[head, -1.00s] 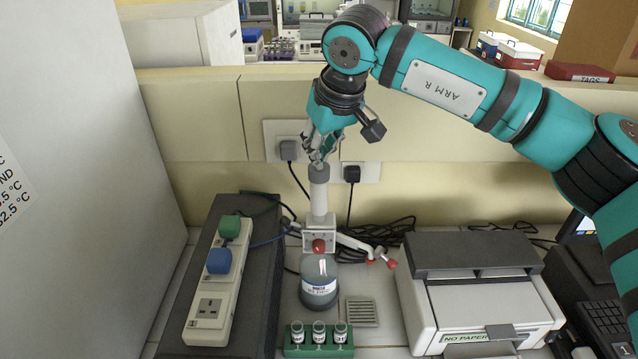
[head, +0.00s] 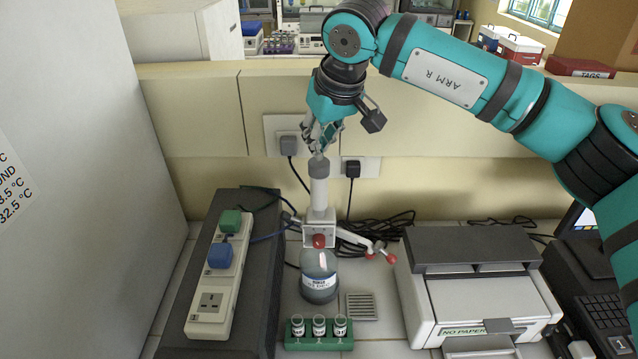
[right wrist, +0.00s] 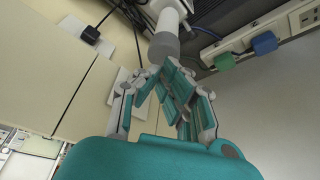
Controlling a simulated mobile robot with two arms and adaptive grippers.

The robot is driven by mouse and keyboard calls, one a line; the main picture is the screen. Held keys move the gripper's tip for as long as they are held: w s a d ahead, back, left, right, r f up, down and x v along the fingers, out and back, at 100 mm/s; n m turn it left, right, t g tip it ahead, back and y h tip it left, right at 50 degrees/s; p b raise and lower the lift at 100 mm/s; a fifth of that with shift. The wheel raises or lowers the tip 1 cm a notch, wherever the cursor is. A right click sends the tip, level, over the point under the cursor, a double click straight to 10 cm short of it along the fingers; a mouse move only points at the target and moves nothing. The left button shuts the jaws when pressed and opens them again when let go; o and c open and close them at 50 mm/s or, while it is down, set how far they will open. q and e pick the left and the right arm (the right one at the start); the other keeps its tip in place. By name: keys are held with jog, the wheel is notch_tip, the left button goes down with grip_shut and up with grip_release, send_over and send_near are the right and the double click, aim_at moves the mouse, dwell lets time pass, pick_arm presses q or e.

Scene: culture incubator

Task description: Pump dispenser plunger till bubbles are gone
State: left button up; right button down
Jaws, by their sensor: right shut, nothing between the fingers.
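The dispenser (head: 318,190) stands upright on a clear bottle of liquid (head: 319,278) with a dark-and-white label, and has a white body, a red knob and a side spout with red tips. Its grey plunger top (head: 318,168) is at the upper end and also shows in the right wrist view (right wrist: 164,46). My right gripper (head: 320,150) is shut and empty. It points down with its fingertips right at the plunger top; I cannot tell whether they touch. Bubbles cannot be made out. My left gripper is not in view.
A green rack (head: 319,343) with 3 small vials stands in front of the bottle. A power strip (head: 218,275) lies at left, a printer (head: 480,290) stands at right. Wall sockets (head: 288,135) and dark cables are behind. A small grey grille (head: 361,306) is beside the bottle.

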notch_tip(320, 180, up, 6)
jog(key=p, duration=0.4)
dwell(0.5)
